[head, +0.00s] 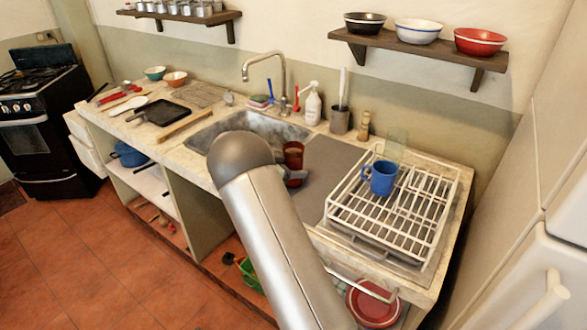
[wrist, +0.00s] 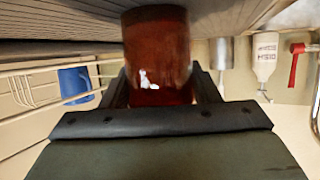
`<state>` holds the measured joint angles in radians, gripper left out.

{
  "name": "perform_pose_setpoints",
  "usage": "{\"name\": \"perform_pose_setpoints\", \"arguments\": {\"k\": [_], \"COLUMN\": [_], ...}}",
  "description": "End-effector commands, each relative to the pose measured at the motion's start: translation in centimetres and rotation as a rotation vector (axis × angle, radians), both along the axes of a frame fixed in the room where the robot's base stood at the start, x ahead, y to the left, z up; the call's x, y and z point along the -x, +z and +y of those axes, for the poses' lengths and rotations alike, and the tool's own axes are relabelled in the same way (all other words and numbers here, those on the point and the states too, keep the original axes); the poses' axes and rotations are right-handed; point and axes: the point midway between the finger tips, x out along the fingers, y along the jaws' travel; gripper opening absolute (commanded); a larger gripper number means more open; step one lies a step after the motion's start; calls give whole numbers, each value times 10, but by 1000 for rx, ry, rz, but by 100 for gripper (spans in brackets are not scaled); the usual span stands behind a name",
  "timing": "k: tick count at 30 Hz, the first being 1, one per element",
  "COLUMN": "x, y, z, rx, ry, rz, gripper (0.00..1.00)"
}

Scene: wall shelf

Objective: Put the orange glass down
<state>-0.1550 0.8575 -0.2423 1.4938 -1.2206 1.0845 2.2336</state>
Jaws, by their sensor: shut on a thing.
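The orange glass (head: 293,154), a dark reddish-orange tumbler, is upright at the right end of the sink, by the left edge of the grey mat (head: 335,165). In the wrist view the glass (wrist: 155,45) sits between the two fingers (wrist: 160,92). That view looks upside down, with the counter-side surface along its top. The glass's base is close to that surface; I cannot tell whether it touches.
The sink (head: 215,134) is left. A spray bottle (head: 312,104) and utensil cup (head: 340,120) stand behind. Much of the mat is bare.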

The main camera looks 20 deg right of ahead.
Motion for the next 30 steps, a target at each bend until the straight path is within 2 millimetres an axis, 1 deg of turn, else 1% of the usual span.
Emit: {"name": "perform_pose_setpoints", "arguments": {"k": [1, 2, 3, 4, 12, 16, 19, 27, 30], "x": [0, 0, 0, 0, 0, 0, 1, 8, 11], "y": [0, -1, 0, 0, 0, 7, 7, 29, 37], "z": [0, 0, 0, 0, 0, 0, 17, 71, 88], "rx": [2, 0, 0, 0, 0, 0, -1, -1, -1], "ry": [0, 0, 0, 0, 0, 0, 5, 4, 3], "rz": [-2, 0, 0, 0, 0, 1, -2, -3, -2], "gripper": [11, 61, 72, 77, 77, 77, 77, 77, 77]}}
